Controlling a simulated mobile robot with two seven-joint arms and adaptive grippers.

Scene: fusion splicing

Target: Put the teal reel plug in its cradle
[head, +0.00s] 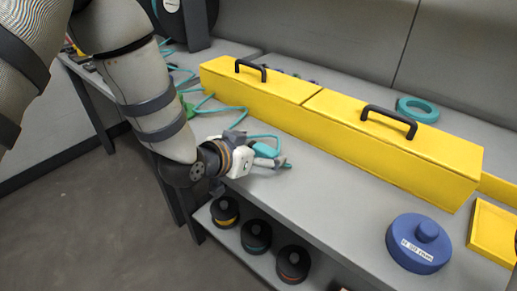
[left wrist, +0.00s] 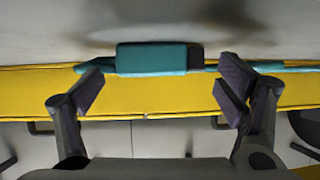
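The teal reel plug (left wrist: 152,58) is a small block with a dark end, on a teal cable. In the left wrist view it lies just beyond the gap between the fingers of my left gripper (left wrist: 162,82), which are spread wide and not closed on it. In the head view my left gripper (head: 260,155) is low over the grey bench, partly hiding the plug (head: 265,149). I cannot make out the plug's cradle. My right gripper is not in view.
Long yellow covers (head: 390,143) with black handles run along the bench (head: 325,195) behind the gripper. A blue lidded container (head: 418,243) stands at right and a teal ring (head: 417,110) lies behind the covers. Several dark reels (head: 257,236) sit on the lower shelf. Teal cable (head: 226,107) trails leftward.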

